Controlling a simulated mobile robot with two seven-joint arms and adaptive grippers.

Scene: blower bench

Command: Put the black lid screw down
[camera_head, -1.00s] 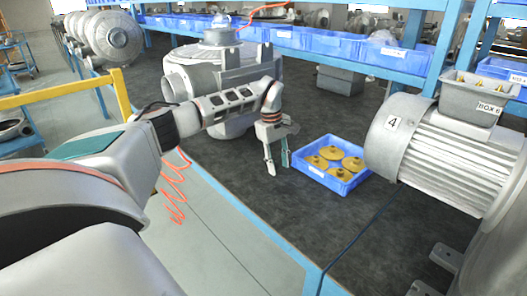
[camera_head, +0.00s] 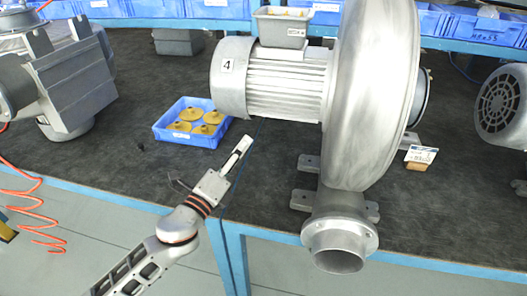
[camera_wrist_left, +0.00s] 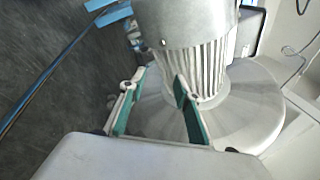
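A small black piece (camera_head: 140,147), which looks like the black lid screw, lies on the dark bench mat just left of the blue tray (camera_head: 160,132) in the head view. It is too small to see its shape well. My left gripper (camera_head: 243,148) is above the mat, to the right of the tray and apart from the black piece. In the left wrist view its two green-padded fingers (camera_wrist_left: 158,80) stand apart with nothing held between them. My right gripper is in neither view.
The tray holds several yellow discs. A large grey blower (camera_head: 365,95) with motor "4" (camera_head: 284,82) stands right of my left gripper, a grey box (camera_head: 284,30) on top. A grey housing (camera_head: 72,80) stands at left. Mat between tray and front edge is mostly clear.

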